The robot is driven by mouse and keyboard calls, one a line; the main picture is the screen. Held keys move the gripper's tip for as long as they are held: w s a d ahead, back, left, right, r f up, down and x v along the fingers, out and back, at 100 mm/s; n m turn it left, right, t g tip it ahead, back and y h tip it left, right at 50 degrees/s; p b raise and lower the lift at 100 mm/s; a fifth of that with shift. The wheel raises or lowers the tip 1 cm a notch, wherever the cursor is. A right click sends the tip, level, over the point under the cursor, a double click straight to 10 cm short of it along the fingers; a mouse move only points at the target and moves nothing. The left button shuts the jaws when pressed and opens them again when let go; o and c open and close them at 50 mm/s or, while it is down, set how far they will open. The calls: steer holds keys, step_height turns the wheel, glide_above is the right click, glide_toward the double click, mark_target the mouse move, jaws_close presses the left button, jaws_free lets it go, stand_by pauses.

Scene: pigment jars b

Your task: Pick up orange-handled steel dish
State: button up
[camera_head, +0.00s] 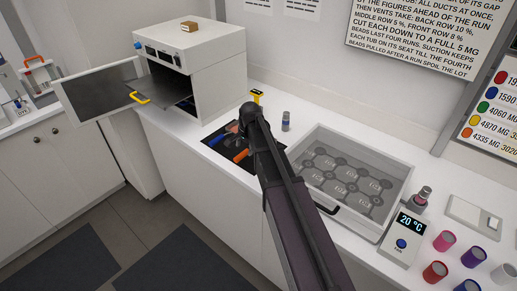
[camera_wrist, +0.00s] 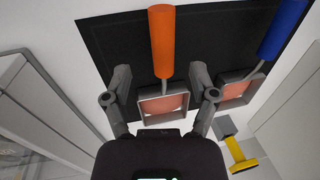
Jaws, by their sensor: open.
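The orange-handled steel dish (camera_wrist: 163,119) shows in the wrist view as a small square grey pan with a pinkish inside. Its orange handle (camera_wrist: 162,40) points up the picture over a black mat (camera_wrist: 110,45). In the head view the orange handle (camera_head: 241,156) lies on the mat beside my arm, which hides the pan. My gripper (camera_wrist: 160,74) is open, one finger on each side of the dish at its handle end. I see no contact, and the height gap cannot be judged. A similar dish (camera_wrist: 240,92) with a blue handle (camera_wrist: 283,28) lies close to the right finger.
In the wrist view a yellow and grey object (camera_wrist: 240,158) sits at lower right.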

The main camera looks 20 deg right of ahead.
mark_target(243, 153)
steer(key=shift+w+a+f+b, duration=0.15)
steer(key=shift+w+f+b, duration=0.05)
steer(key=shift+f+b, duration=0.65)
steer(key=shift+w+a+f+b, duration=0.1)
steer(key=shift+w+f+b, duration=0.05)
steer(key=shift+f+b, duration=0.7)
steer(key=shift+w+a+f+b, duration=0.15)
steer(key=shift+w+f+b, duration=0.05)
steer(key=shift+f+b, duration=0.65)
jaws_close()
